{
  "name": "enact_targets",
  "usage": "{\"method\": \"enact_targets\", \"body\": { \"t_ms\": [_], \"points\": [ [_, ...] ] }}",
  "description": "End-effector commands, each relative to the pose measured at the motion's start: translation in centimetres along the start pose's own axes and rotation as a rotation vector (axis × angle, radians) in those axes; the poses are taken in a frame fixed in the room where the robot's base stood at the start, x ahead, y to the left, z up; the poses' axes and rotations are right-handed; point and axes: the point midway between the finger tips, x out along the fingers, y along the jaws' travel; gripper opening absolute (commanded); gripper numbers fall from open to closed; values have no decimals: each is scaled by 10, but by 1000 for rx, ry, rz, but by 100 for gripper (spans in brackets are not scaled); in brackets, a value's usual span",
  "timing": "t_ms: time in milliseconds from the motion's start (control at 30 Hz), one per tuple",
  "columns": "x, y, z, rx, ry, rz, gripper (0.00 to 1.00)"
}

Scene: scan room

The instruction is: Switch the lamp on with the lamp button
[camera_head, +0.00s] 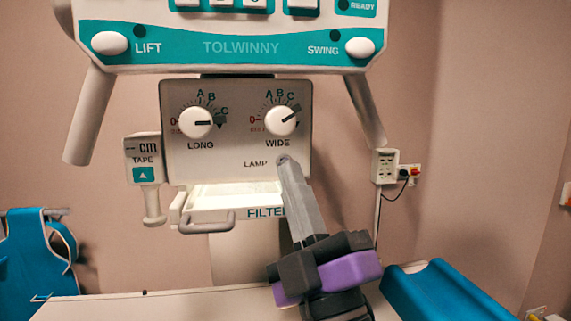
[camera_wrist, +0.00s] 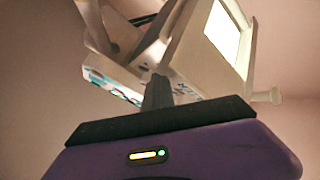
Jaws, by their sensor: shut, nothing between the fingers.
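The control panel (camera_head: 236,130) on the machine head carries the LONG and WIDE dials and a LAMP label (camera_head: 255,163). The lamp button itself is not visible; my fingertips cover the spot just right of the label. My gripper (camera_head: 283,159) is shut and empty, pointing up at the panel's lower right part. Whether it touches the panel I cannot tell. In the wrist view the shut fingers (camera_wrist: 157,82) reach up in front of the machine head. A bright pale rectangle (camera_wrist: 222,32) shows on the head's underside there; I cannot tell whether it is lit.
The FILTER tray (camera_head: 228,200) with its handle juts out below the panel, close left of my fingers. Machine handles (camera_head: 90,115) and (camera_head: 367,108) hang at both sides. A tape unit (camera_head: 145,165) is at left. A pale table and a blue pad (camera_head: 440,290) lie below.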

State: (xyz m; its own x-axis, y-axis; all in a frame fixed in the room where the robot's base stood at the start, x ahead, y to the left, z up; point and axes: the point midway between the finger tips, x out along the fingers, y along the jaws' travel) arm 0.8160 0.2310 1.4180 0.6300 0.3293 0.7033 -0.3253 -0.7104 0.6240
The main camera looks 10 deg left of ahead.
Motion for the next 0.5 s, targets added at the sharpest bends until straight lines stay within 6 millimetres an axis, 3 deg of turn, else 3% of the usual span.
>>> {"method": "enact_targets", "body": {
  "t_ms": [167,500],
  "points": [
    [-3,-6,2,2,-6,-15,0],
    [-22,12,-15,1,-2,-7,0]
  ]
}}
